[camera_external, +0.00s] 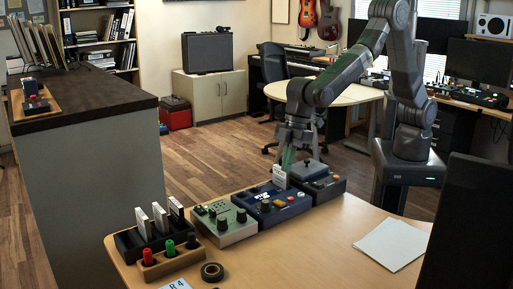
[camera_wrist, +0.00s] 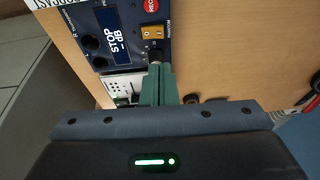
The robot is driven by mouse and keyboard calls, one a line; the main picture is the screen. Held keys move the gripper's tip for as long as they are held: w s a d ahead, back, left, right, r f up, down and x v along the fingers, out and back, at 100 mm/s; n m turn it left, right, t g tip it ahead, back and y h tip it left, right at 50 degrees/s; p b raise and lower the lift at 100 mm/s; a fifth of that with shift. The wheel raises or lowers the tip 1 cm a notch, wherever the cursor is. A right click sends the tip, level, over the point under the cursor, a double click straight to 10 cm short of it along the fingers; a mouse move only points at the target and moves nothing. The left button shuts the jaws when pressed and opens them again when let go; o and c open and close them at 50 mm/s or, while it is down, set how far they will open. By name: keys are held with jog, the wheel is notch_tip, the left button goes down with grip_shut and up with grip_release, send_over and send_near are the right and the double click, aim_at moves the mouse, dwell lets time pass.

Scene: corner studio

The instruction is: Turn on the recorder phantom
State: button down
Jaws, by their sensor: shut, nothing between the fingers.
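The recorder is a dark blue box (camera_external: 263,216) on the wooden table, the middle of three devices in the external view. In the wrist view its display (camera_wrist: 118,35) reads "STOP" and "dB". The phantom switch (camera_wrist: 152,33), labelled PHANTOM, is an orange-yellow rocker beside the display. A red REC button (camera_wrist: 151,6) is beyond it at the top edge. My gripper (camera_wrist: 157,68) has green fingers, shut and empty, pointing at the recorder. Their tips show just below the switch, near a black knob (camera_wrist: 155,54); I cannot tell whether they touch. In the external view the gripper (camera_external: 288,165) is over the recorder's back.
A grey-green device (camera_external: 226,226) stands left of the recorder and another dark device (camera_external: 324,188) right of it. A rack (camera_external: 150,240) with white cards, a holder (camera_external: 172,263) with coloured pieces and a tape roll (camera_external: 212,271) lie left. White paper (camera_external: 393,244) lies right.

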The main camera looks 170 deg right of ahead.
aim_at(283, 203)
jog(key=x, duration=0.5)
jog(key=p+x, duration=0.1)
jog(key=x, duration=0.2)
jog(key=shift+s+a+f, duration=0.2)
jog(key=shift+a+f, duration=0.15)
jog(key=shift+f, duration=0.4)
jog(key=shift+f, duration=0.1)
jog(key=shift+w+a+f+b, duration=0.15)
jog(key=shift+f+b, duration=0.15)
jog(key=shift+b, duration=0.2)
jog(key=shift+r, duration=0.15)
